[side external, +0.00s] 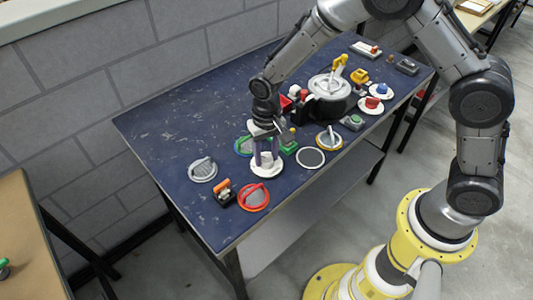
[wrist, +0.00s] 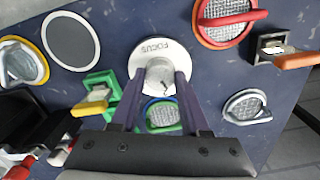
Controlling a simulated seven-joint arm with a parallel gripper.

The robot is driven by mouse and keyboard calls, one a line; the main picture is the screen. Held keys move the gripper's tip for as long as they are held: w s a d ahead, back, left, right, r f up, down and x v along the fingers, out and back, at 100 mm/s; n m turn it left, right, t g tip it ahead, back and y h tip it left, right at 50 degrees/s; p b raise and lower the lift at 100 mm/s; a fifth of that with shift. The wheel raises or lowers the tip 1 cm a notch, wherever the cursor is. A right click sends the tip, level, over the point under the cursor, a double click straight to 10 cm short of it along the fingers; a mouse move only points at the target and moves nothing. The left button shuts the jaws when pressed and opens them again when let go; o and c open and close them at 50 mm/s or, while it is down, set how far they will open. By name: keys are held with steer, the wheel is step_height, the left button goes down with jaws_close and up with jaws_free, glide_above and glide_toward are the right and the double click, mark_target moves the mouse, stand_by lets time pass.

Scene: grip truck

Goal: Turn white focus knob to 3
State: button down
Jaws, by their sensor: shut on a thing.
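The white focus knob (side external: 267,174) sits on the dark blue tabletop near its front edge, below my gripper (side external: 265,155). In the wrist view the knob's round white base (wrist: 151,45) carries the word FOCUS, upside down, along its far rim. The two purple fingers of my gripper (wrist: 160,76) reach down on either side of the raised white grip and are shut on it. A small dark mark shows on the knob's near side, too small to read for certain. Any other numbers on the dial are hidden or unreadable.
Round dials stand close by: a red-rimmed one (side external: 253,198), a grey one (side external: 203,169), a white-rimmed disc (side external: 310,158) and a yellow-rimmed one (side external: 329,138). A green switch (wrist: 101,93) and an orange-handled switch (wrist: 290,55) flank the knob. A large pot-like device (side external: 329,92) stands behind.

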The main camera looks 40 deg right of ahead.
mark_target(267, 158)
steer(key=m, duration=0.4)
steer(key=shift+r+m, duration=0.1)
steer(key=shift+m, duration=0.2)
steer(key=m, duration=0.3)
steer(key=shift+m, duration=0.4)
steer(key=m, duration=0.3)
steer(key=shift+m, duration=2.2)
steer(key=shift+c, duration=2)
jaws_free()
step_height(267, 158, up, 14)
